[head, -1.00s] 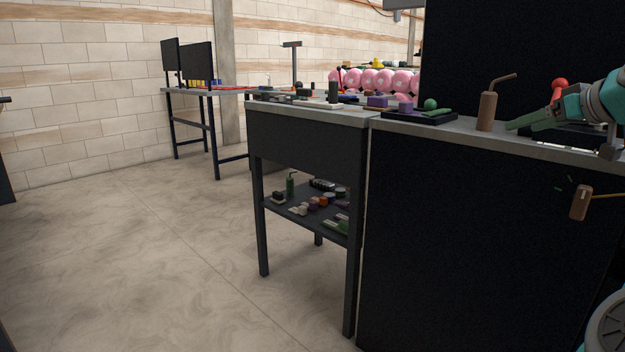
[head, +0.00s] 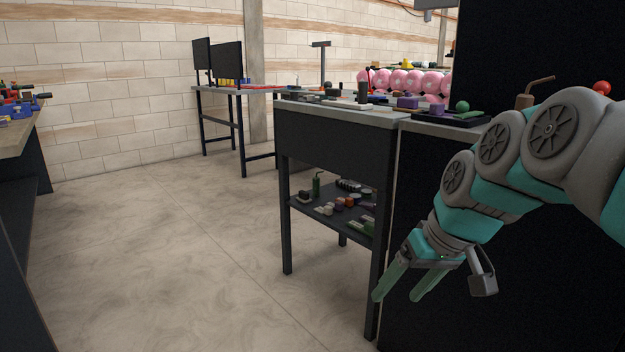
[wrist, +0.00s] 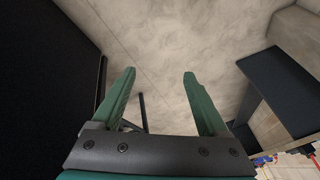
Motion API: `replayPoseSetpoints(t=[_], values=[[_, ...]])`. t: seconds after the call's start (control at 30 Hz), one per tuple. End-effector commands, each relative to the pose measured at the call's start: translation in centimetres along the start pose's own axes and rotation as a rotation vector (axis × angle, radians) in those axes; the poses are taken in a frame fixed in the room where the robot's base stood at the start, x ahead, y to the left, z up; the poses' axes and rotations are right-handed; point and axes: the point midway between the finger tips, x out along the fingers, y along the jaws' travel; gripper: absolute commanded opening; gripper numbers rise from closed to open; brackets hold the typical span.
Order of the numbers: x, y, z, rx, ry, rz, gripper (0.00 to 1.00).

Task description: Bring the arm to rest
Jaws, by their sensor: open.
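My gripper (head: 400,287) hangs at the lower right of the head view, in front of the dark workbench panel (head: 425,180). Its two green fingers point down and to the left. In the wrist view, my gripper (wrist: 158,88) shows both fingers apart with nothing between them. Beyond the fingertips is the bare floor (wrist: 165,35).
A table with a lower shelf (head: 345,219) stands left of my gripper, with small items on both levels. A brown cup with a straw (head: 525,100) is partly hidden behind my arm. Another bench (head: 20,135) edges in at left. The floor between is clear.

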Motion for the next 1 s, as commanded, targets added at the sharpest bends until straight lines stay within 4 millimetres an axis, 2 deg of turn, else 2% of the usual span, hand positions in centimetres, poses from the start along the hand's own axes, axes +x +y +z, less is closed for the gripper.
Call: replayPoseSetpoints(t=[0.03,0.1,0.3,0.4,0.5,0.63,0.8,1.0], values=[[1.4,-0.8,2.8,0.009,-0.057,0.017,0.77],[3.0,-1.6,6.4,0.032,-0.127,0.044,0.77],[6.6,-2.0,17.0,0.113,-0.308,0.145,0.77],[7.6,-1.6,21.5,0.153,-0.376,0.191,0.77],[8.2,-1.2,24.8,0.186,-0.425,0.228,0.77],[8.5,-0.9,27.1,0.210,-0.458,0.253,0.77],[8.6,-0.8,27.5,0.216,-0.463,0.259,0.77],[8.6,-0.8,27.4,0.215,-0.463,0.258,0.54]])
